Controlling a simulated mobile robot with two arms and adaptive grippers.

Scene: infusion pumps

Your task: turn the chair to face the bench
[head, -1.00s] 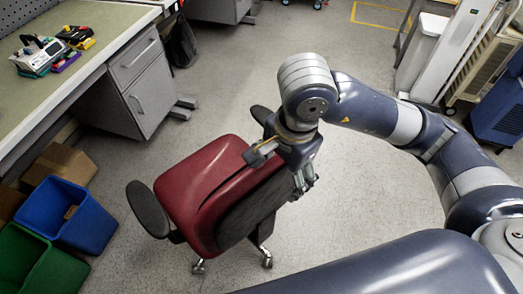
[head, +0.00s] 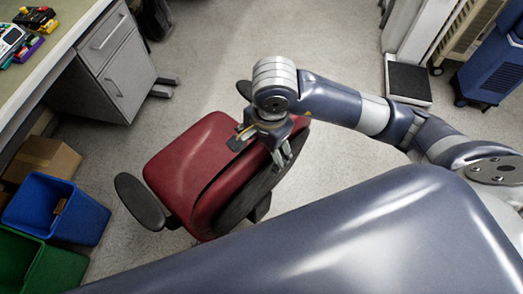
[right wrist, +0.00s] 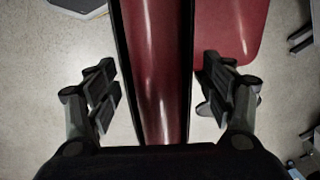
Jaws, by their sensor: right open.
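The red office chair (head: 185,165) stands on the floor in the middle of the head view. Its seat side points left, roughly toward the bench (head: 75,28), and its dark back shell (head: 238,205) is toward me. One black armrest (head: 140,202) shows at left. My right gripper (head: 283,155) is over the top right of the backrest. In the right wrist view, its open fingers (right wrist: 162,95) lie on either side of the red backrest (right wrist: 160,60), with gaps on both sides. The seat (right wrist: 228,35) shows at the right there. My left gripper is out of view.
A grey drawer cabinet (head: 118,65) stands under the bench. A blue bin (head: 65,210), a green bin (head: 45,270) and a cardboard box (head: 45,158) stand left of the chair. A blue unit (head: 495,65) is at the upper right. Floor beyond the chair is clear.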

